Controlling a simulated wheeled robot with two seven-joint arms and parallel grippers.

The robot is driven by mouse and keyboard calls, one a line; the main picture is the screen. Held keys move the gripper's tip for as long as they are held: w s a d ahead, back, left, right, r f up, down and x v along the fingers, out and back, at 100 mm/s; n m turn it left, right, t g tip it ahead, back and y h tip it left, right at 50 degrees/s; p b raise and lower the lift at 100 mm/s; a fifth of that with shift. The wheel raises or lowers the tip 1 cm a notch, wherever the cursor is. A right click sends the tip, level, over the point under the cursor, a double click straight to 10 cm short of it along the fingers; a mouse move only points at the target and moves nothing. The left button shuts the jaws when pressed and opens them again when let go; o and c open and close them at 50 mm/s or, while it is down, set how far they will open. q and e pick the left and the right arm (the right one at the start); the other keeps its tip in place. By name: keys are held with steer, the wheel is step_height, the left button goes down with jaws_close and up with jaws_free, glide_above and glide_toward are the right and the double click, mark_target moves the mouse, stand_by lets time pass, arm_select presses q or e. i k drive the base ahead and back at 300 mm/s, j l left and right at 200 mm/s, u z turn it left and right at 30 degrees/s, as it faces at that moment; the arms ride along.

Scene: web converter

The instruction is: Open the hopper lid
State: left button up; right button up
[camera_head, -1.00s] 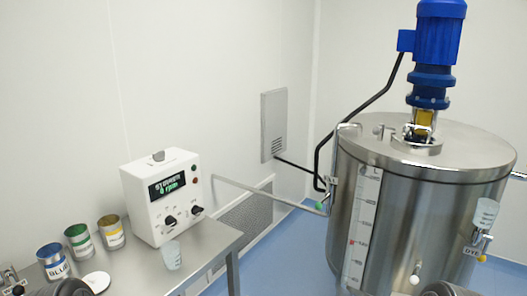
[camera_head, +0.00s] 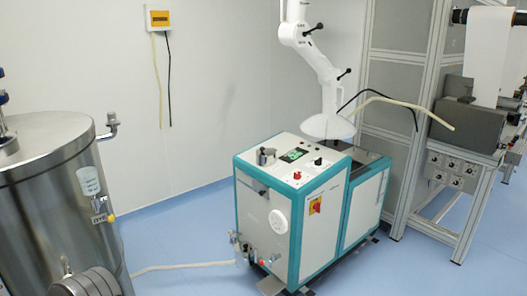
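A white and teal machine (camera_head: 300,205) stands on the floor at the centre. Its top left part carries a small grey metal fitting (camera_head: 266,156), a green display (camera_head: 293,155) and a red knob. No part is clearly marked as the hopper lid. A white extraction hood (camera_head: 327,126) hangs over the machine's back right part and hides some of the top there. Neither of my grippers is in view.
A steel tank (camera_head: 45,215) stands at the left, with a pale hose (camera_head: 185,266) running along the floor to the machine. A metal frame (camera_head: 405,110) and a grey unit (camera_head: 468,127) stand at the right. Blue floor is free in front.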

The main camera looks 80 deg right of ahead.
mark_target(363, 156)
steer(key=z, duration=3.15)
